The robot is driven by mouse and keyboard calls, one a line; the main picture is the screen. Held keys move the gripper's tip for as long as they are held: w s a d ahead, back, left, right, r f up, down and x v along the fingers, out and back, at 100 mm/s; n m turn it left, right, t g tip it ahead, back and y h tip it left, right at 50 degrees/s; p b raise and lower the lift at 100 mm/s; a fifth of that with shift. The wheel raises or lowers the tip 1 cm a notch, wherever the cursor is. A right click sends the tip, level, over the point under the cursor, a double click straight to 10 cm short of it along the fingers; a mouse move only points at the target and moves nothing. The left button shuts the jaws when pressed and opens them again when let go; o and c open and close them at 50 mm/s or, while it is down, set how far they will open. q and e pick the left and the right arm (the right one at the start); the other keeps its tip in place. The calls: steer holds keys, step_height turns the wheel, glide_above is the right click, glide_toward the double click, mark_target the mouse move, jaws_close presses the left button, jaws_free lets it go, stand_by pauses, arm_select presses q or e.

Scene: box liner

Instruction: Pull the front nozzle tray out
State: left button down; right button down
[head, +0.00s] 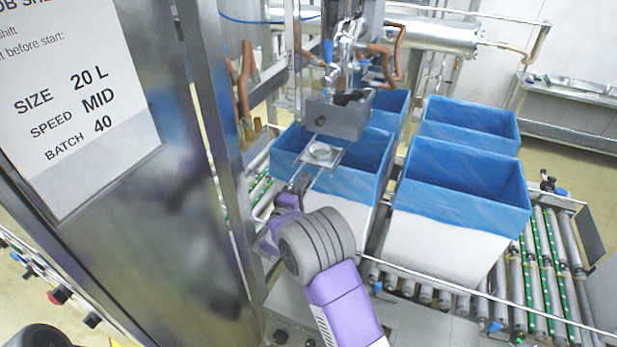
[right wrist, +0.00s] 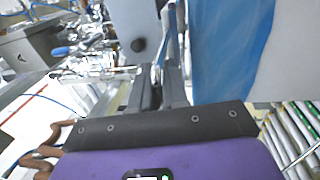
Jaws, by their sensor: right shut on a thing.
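The front nozzle tray (head: 322,153) is a small metal plate with a round dish on it, between two thin rails. It sticks out below the grey nozzle housing (head: 338,117), over a blue-lined box (head: 352,178). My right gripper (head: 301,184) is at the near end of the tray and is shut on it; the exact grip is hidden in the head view. In the right wrist view the dark fingers (right wrist: 160,88) point toward a grey housing (right wrist: 115,25) with a black knob, and the tray itself is hard to make out. My left gripper is out of view.
More blue-lined white boxes (head: 448,240) stand right and behind on the roller conveyor (head: 530,265). A steel post (head: 215,130) and a panel with a printed sign (head: 75,100) stand close on the left. Copper-coloured hoses (head: 245,80) hang behind the post.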

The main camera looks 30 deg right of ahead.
stand_by(0.3)
steer(key=c, duration=1.5)
jaws_free()
steer(key=v, duration=0.7)
steer(key=shift+s+a+b, duration=0.2)
steer(key=shift+s+b, duration=0.05)
steer(key=shift+b, duration=0.2)
steer(key=shift+f, duration=0.1)
